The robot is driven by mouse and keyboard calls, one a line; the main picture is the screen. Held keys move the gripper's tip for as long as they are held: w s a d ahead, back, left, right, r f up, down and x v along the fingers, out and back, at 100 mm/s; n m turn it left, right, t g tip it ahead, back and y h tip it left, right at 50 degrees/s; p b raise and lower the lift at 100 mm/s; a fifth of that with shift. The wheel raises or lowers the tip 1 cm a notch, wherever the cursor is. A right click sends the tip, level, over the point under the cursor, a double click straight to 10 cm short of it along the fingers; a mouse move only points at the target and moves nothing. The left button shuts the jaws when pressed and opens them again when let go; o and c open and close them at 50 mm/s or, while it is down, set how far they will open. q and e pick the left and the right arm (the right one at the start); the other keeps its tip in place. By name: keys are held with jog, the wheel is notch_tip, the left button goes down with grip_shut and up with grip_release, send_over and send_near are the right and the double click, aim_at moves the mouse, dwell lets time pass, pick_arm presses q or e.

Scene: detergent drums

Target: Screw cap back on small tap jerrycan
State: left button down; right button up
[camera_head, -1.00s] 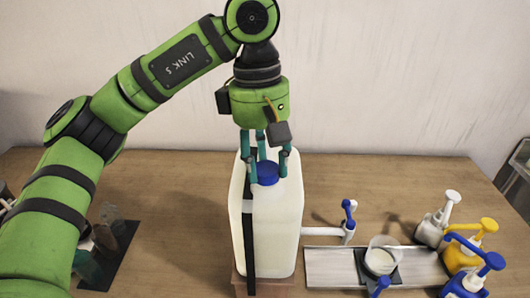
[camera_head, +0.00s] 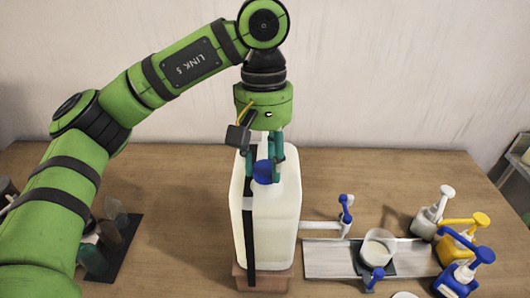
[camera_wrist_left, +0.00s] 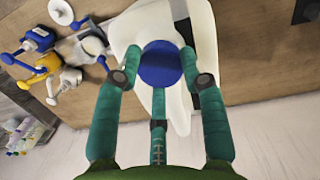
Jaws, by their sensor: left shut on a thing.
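The white jerrycan (camera_head: 270,225) stands upright on a low wooden block, with a black strap down its left side. A blue cap (camera_head: 263,171) sits at the top of the jerrycan. My left gripper (camera_head: 265,160) points down from above with its teal fingers around the cap, shut on it. In the left wrist view, the cap (camera_wrist_left: 160,64) lies between the fingertips; the neck beneath it is hidden. A white tap (camera_head: 330,225) with a blue handle sticks out from the jerrycan's right side. My right gripper is not in view.
A grey tray (camera_head: 330,262) right of the jerrycan holds a glass cup (camera_head: 378,248) with white contents. White, yellow and blue pump bottles (camera_head: 459,280) stand at the right. Several small items stand on a dark mat (camera_head: 128,255) at the left. The table behind is clear.

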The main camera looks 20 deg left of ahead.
pick_arm(q)
jog(key=shift+f+m, duration=0.2)
jog(key=shift+m, duration=0.3)
jog(key=m+p, duration=0.1)
jog(key=m, duration=0.2)
jog(key=shift+r+y, duration=0.1)
jog(key=shift+y, duration=0.2)
jog(key=m, duration=0.2)
jog(key=shift+m+p, duration=0.3)
jog(key=c, duration=0.7)
grip_release()
jog(key=shift+o, duration=0.2)
